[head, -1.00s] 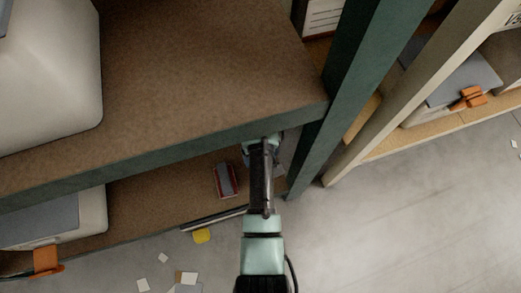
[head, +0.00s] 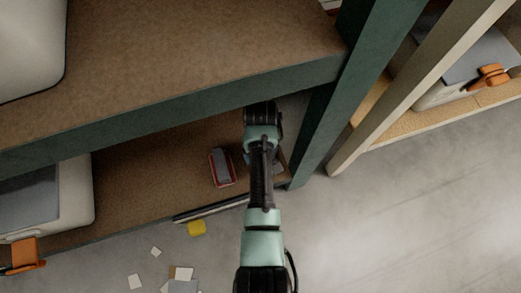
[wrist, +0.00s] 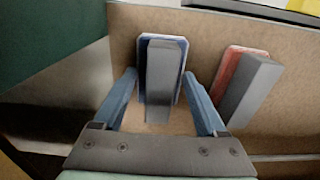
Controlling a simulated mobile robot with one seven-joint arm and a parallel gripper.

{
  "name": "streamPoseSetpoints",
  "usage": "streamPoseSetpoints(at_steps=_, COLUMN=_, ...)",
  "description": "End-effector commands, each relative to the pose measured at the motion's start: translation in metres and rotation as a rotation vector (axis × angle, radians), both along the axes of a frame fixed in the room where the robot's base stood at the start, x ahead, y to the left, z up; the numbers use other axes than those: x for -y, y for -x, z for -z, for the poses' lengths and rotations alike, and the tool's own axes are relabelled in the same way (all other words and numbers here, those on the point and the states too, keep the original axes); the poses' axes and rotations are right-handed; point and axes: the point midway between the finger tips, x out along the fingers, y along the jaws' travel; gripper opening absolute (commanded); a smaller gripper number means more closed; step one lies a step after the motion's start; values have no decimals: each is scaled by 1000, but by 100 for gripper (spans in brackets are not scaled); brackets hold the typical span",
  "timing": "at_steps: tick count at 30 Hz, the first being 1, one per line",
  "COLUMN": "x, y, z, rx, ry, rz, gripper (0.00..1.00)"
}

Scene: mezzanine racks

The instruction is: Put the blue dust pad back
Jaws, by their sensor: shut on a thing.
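The blue dust pad (wrist: 174,45) is a flat blue-edged pad with a grey block handle. In the wrist view it lies at the brown lower shelf board (wrist: 125,20). My gripper (wrist: 160,76) has one finger on each side of the pad and is shut on it. I cannot tell whether the pad touches the board. In the head view my arm reaches under the upper shelf's edge and hides the fingers and most of the pad.
A red pad with a grey handle (head: 222,167) lies close beside, to the right in the wrist view (wrist: 240,85). The upper shelf (head: 200,60) overhangs my arm. A green post (head: 335,110) stands to the right. A yellow piece (head: 197,228) and cards litter the open floor.

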Motion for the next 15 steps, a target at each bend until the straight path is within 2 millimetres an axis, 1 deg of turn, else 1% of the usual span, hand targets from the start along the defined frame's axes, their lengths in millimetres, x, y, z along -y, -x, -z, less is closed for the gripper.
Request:
streamPoseSetpoints(at_steps=5, x=0, y=0, z=3, rx=-1, ry=0, rz=0, gripper=30)
streamPoseSetpoints(at_steps=6, x=0, y=0, z=3, rx=-1, ry=0, rz=0, gripper=80)
streamPoseSetpoints(at_steps=8, x=0, y=0, z=2, rx=-1, ry=0, rz=0, gripper=90)
streamPoseSetpoints(at_steps=9, x=0, y=0, z=2, rx=-1, ry=0, rz=0, gripper=98)
streamPoseSetpoints(at_steps=10, x=0, y=0, z=2, rx=-1, ry=0, rz=0, gripper=100)
streamPoseSetpoints(at_steps=15, x=0, y=0, z=2, rx=0, ry=0, rz=0, gripper=100)
